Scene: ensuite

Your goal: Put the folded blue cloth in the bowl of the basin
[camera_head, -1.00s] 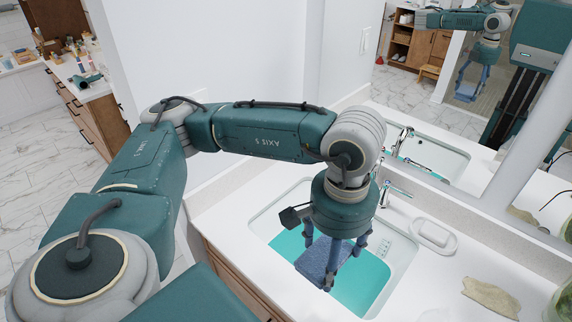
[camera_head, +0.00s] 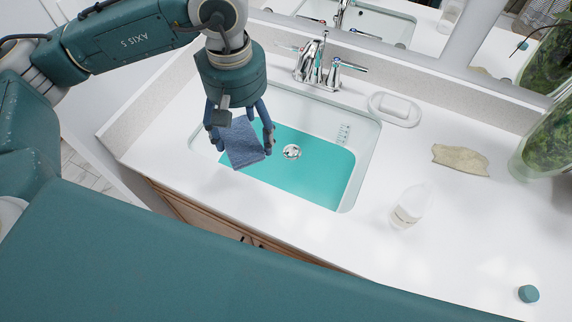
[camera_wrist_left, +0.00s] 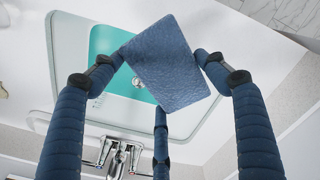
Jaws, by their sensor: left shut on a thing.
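The folded blue cloth (camera_head: 243,142) hangs between the fingers of my left gripper (camera_head: 240,137), which is shut on it. The cloth is held over the left part of the basin (camera_head: 362,160), a white-rimmed sink with a teal bottom. In the left wrist view the cloth (camera_wrist_left: 166,64) sits between the blue fingers of my left gripper (camera_wrist_left: 165,75), with the teal bowl of the basin (camera_wrist_left: 105,42) behind it. The cloth appears above the bowl; its exact height is hard to tell. My right gripper is not in view.
A chrome faucet (camera_head: 316,65) stands behind the basin. A soap dish (camera_head: 394,108), a beige cloth-like piece (camera_head: 461,159), a clear bottle (camera_head: 408,207), a teal cap (camera_head: 528,293) and a glass vase (camera_head: 548,140) are on the white counter. A mirror stands behind.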

